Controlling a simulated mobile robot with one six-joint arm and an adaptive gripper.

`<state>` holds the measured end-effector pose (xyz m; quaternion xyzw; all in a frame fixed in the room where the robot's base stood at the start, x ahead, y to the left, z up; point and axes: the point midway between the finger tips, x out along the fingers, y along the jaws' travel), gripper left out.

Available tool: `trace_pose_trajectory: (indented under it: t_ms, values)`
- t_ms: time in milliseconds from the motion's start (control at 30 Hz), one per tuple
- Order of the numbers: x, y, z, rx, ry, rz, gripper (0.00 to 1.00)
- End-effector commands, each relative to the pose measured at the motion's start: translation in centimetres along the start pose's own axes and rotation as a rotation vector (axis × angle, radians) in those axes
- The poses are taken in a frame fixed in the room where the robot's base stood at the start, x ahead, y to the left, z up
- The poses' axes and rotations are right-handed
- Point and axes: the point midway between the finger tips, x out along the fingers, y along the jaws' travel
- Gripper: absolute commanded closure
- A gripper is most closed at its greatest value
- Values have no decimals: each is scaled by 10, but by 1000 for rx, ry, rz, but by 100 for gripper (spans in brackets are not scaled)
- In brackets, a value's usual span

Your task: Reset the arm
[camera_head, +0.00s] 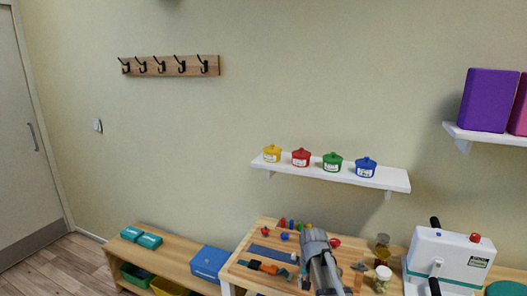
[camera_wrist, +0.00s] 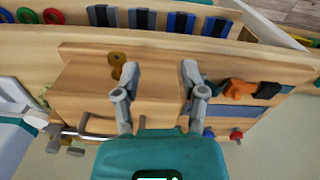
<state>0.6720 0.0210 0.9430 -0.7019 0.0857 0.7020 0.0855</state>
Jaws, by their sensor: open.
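My gripper (camera_wrist: 160,78) is open and empty in the wrist view, its two grey fingers spread apart over the wooden workbench (camera_wrist: 85,82). In the head view my arm reaches over the same workbench (camera_head: 240,267) from the front, and I cannot make out the fingertips there. A small brown knob-like piece (camera_wrist: 117,62) lies on the wood just left of the left finger. An orange piece (camera_wrist: 240,88) lies to the right of the right finger. Nothing is between the fingers.
A white machine (camera_head: 448,258) with black handles stands right of my arm, beside a jar (camera_head: 382,278). Above, a white wall shelf (camera_head: 330,177) carries yellow, red, green and blue pots. A low wooden unit (camera_head: 165,258) with bins stands at left.

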Motion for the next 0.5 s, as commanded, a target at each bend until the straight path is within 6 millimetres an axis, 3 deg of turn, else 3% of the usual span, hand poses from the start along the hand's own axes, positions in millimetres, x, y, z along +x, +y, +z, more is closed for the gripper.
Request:
trace_pose_trajectory:
  t_ms: [100,300,500]
  values:
    - [11,17,40,-56,0,0,46]
    - [24,40,96,-168,0,0,46]
    - [30,52,122,-231,0,0,46]
